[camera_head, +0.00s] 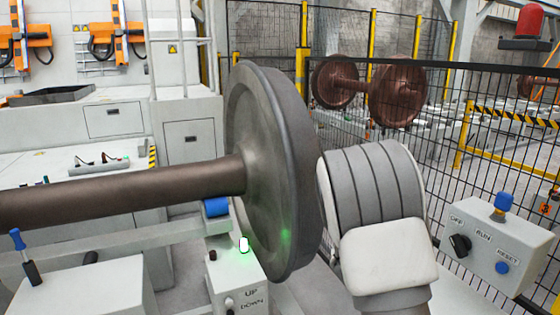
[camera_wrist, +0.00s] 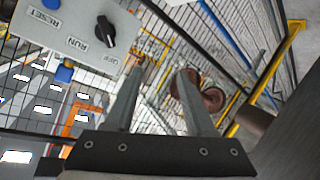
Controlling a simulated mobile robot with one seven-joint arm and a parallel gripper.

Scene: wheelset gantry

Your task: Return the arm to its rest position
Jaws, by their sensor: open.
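My arm (camera_head: 375,200) shows in the head view as grey ribbed and white links, just right of the large wheel; my gripper is hidden there. In the wrist view my gripper (camera_wrist: 158,85) has its two fingers apart with nothing between them. Beyond the fingers are the mesh fence and a brown wheelset (camera_wrist: 190,92) in the distance. The control panel (camera_wrist: 85,35), with its OFF/RUN knob, RESET button and blue knob, is at the upper left of the wrist view. In the head view the panel (camera_head: 500,250) stands right of my arm.
A large steel wheel (camera_head: 265,170) on a thick axle (camera_head: 120,192) stands close left of my arm. An UP/DOWN box (camera_head: 235,285) with a lit green light sits below it. The mesh fence (camera_head: 470,150) runs behind my arm. A brown wheelset (camera_head: 370,88) stands beyond it.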

